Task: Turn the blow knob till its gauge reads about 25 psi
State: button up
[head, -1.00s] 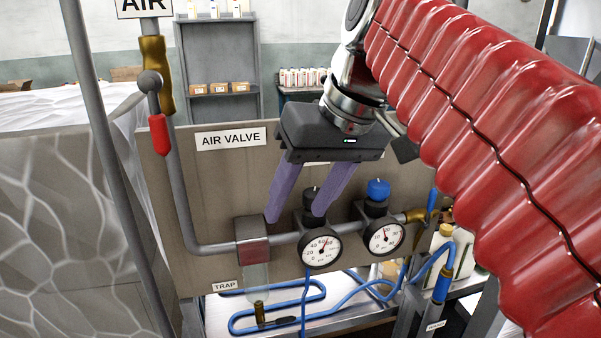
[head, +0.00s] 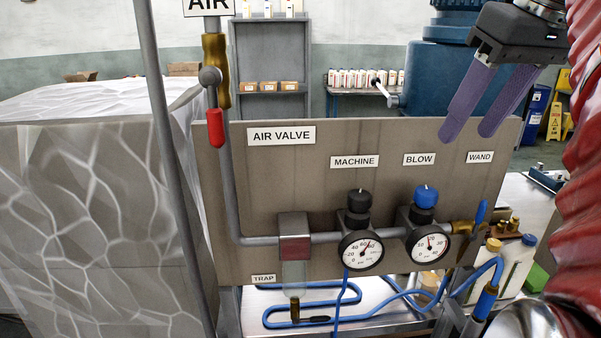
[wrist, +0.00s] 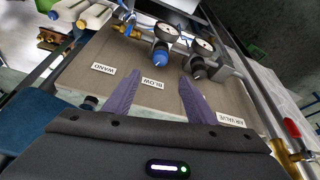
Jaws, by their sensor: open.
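The blow knob (head: 425,197) is the blue one under the BLOW label, on top of its regulator. Its round gauge (head: 427,244) sits just below; its needle points up, but the numbers are too small to read surely. The knob also shows in the wrist view (wrist: 163,53), ahead of the fingers and apart from them. The black machine knob (head: 359,201) and its gauge (head: 361,250) stand to the left. My gripper (head: 467,138) is open and empty, with purple fingers, above and right of the blow knob near the panel's top. It also shows in the wrist view (wrist: 161,88).
The brown panel (head: 290,180) carries the pipe and the red-handled air valve (head: 215,128). The wand fittings (head: 481,215) and bottles (head: 515,265) are right of the blow gauge. A blue hose (head: 300,287) lies below. Space in front of the panel's upper middle is clear.

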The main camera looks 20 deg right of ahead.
aim_at(427, 191)
jog(key=shift+f, duration=0.1)
jog(key=x, duration=1.3)
jog(key=shift+w+f, duration=0.15)
jog(key=shift+f, duration=0.2)
jog(key=shift+c, duration=0.5)
jog(key=c, duration=0.9)
